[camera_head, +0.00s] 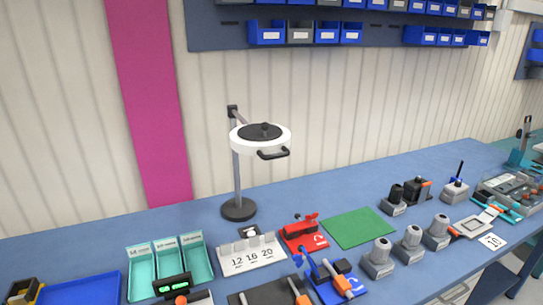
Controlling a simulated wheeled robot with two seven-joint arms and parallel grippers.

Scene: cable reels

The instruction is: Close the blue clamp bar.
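The blue clamp stands at the front of the bench, right of centre, on a blue base plate (352,290) with a white mark. Its blue bar (311,265) is tilted up at the left side of the plate, raised off it. Orange and dark parts (341,275) sit on the plate beside the bar. The plate's lower edge is cut off by the picture. Neither of my grippers shows in this view, and nothing is seen touching the bar.
A red clamp (303,235) stands just behind, and a number rack (252,256) is to the left. A dark plate (265,295) with an orange handle adjoins the blue plate. Grey posts (379,258) stand to the right. A green mat (358,228) is bare.

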